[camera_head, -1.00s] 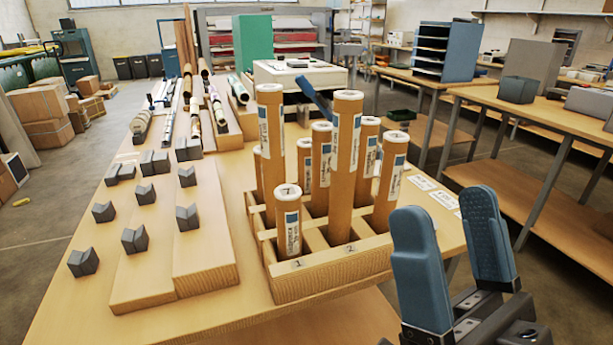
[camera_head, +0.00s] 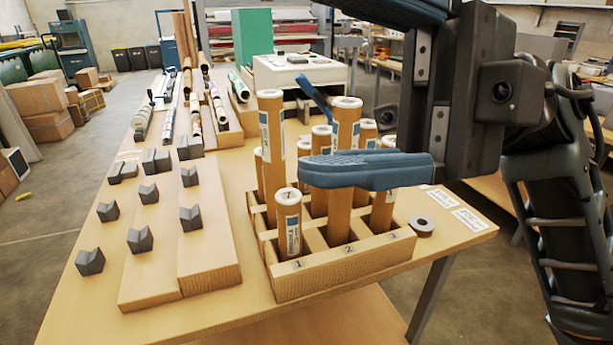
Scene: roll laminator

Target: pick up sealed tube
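Several brown cardboard tubes with white end caps and pale labels stand upright in a wooden rack (camera_head: 340,275) with numbered compartments. A short tube (camera_head: 288,225) stands at the front left, a tall tube (camera_head: 271,140) behind it, and another tall tube (camera_head: 346,125) at the middle. I cannot tell which is the sealed tube. My gripper (camera_head: 322,88) points left with its blue fingers wide apart, one above the other. The lower finger crosses in front of the middle tall tube and hides part of it and tubes behind. Nothing shows held between the fingers.
Grey V-shaped blocks (camera_head: 140,240) stand on the table and on wooden boards to the left. A grey ring (camera_head: 422,227) and paper labels (camera_head: 465,220) lie right of the rack. A white machine (camera_head: 300,72) with a blue lever stands behind the tubes.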

